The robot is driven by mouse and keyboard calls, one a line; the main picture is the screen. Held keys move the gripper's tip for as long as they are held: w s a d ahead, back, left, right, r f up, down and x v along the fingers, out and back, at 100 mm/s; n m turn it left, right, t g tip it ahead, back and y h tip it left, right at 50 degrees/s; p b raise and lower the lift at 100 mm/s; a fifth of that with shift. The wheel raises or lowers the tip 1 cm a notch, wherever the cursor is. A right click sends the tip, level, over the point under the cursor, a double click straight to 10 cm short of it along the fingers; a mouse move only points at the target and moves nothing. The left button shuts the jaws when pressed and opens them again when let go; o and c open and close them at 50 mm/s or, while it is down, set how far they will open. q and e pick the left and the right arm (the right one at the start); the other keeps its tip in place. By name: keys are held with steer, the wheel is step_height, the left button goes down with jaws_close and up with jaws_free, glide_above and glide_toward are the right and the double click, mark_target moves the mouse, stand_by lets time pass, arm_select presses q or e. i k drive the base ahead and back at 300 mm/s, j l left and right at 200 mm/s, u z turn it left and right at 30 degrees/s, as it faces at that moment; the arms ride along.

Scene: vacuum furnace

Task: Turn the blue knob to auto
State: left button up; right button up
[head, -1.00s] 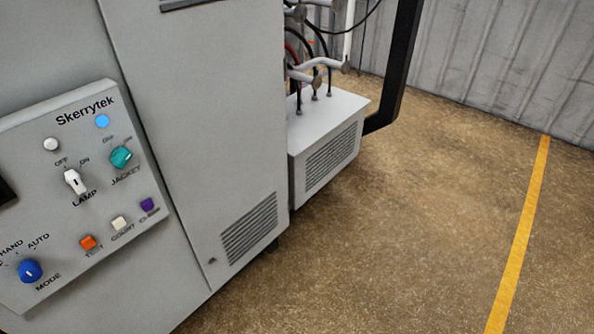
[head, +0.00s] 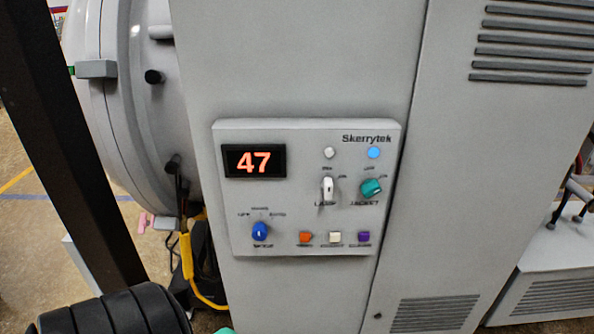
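The blue knob (head: 260,231) is at the lower left of the grey control panel (head: 228,205) in the head view. It is labelled MODE below. Small labels stand around its top: one at the left that looks like OFF, HAND above, and AUTO at the upper right. The knob's pale pointer mark is small, and I cannot tell exactly which label it points to. No gripper is in view, and nothing I can see touches the knob.
The panel also has a display (head: 254,161) reading 47, a white lamp switch (head: 327,189), a teal jacket knob (head: 371,188) and orange (head: 306,237), cream (head: 335,237) and purple (head: 364,237) buttons. A dark post (head: 75,150) stands at the left.

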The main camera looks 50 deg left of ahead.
mark_target(260, 231)
steer(key=u, duration=1.5)
